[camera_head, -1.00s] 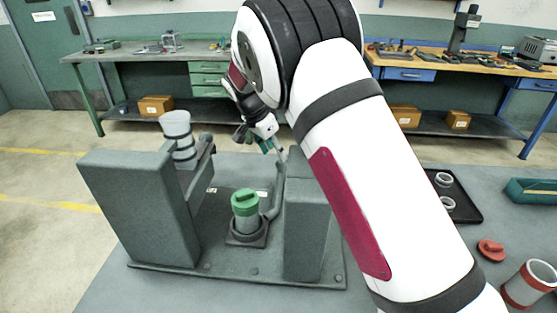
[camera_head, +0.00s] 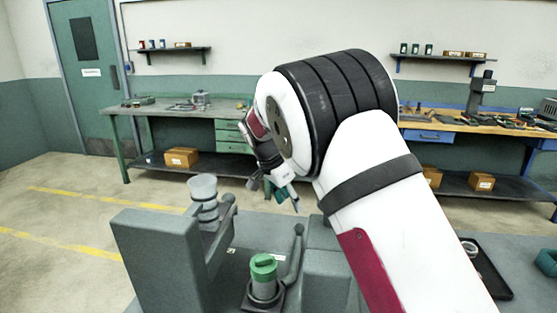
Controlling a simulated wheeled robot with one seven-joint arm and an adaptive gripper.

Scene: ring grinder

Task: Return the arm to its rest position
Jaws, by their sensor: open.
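My gripper (camera_head: 283,196) hangs past the bend of my white arm, above and behind the grey grinder fixture (camera_head: 157,262). Its jaws are open, and I see nothing between them. It is apart from the fixture. A cylinder with a green cap (camera_head: 263,266) stands upright on a dark base between the fixture's two blocks.
A black tray (camera_head: 490,275) lies at the right, partly hidden by my arm. A teal bin (camera_head: 550,262) is at the right edge. Workbenches (camera_head: 160,108) stand along the back wall, with cardboard boxes (camera_head: 181,157) below. Open floor lies at the left.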

